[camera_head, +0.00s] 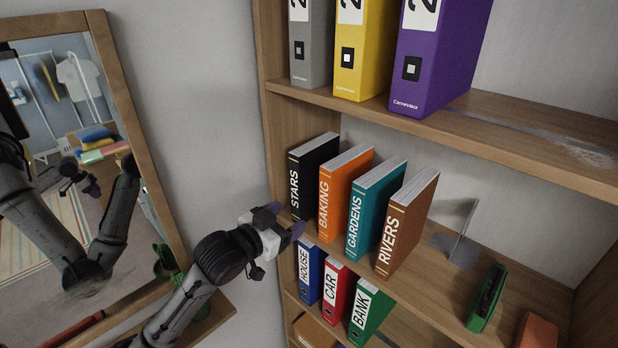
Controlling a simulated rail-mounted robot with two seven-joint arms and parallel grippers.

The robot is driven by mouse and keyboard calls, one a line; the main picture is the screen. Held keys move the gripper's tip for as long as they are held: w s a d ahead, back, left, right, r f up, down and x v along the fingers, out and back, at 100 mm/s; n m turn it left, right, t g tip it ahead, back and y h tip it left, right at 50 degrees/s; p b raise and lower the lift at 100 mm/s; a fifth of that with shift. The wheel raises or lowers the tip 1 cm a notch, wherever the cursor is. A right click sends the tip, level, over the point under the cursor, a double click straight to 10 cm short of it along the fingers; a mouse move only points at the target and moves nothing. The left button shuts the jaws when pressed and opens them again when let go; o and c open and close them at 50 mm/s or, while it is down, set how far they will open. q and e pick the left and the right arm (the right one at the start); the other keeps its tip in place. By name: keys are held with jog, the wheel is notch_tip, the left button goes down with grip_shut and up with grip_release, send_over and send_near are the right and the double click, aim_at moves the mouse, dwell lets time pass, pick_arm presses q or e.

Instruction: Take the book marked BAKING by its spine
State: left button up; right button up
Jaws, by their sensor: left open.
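The orange book marked BAKING (327,203) stands upright on the middle shelf, its spine facing out. It is between the black STARS book (297,190) and the teal GARDENS book (358,229), close beside both. My left gripper (287,219) comes in from the lower left and is open. It is in front of the lower part of the STARS spine in the picture, to the left of the BAKING spine. I cannot tell whether it touches a book. My right gripper is not directly in view.
The brown RIVERS book (392,239) ends the row, with a metal bookend (462,240) further right. Binders (362,50) stand on the shelf above, smaller folders (333,290) below. A framed mirror (110,70) on the left reflects my arms. A green stapler-like object (485,298) lies right.

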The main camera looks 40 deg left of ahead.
aim_at(324, 194)
pick_arm(q)
jog(key=shift+n+t+h, duration=0.5)
jog(key=shift+t+h, duration=0.1)
jog(key=shift+t, duration=0.2)
jog(key=w, duration=0.3)
jog(key=w+d+r+p, duration=0.1)
jog(key=w, duration=0.2)
jog(key=w+d+r, duration=0.1)
jog(key=w, duration=0.2)
jog(key=shift+p, duration=0.4)
jog(key=w+p, duration=0.1)
jog(key=w, duration=0.3)
jog(key=shift+a, duration=0.1)
jog(key=shift+w+f+p, duration=0.15)
jog(key=shift+w+p, duration=0.2)
jog(key=shift+w, duration=0.2)
pick_arm(e)
jog(key=shift+d+r, duration=0.25)
jog(key=shift+r, duration=0.35)
jog(key=shift+d+r, duration=0.3)
jog(key=shift+r, duration=0.3)
jog(key=shift+d+r, duration=0.25)
jog(key=shift+r, duration=0.35)
pick_arm(q)
grip_shut()
pick_arm(e)
jog(key=shift+a, duration=0.1)
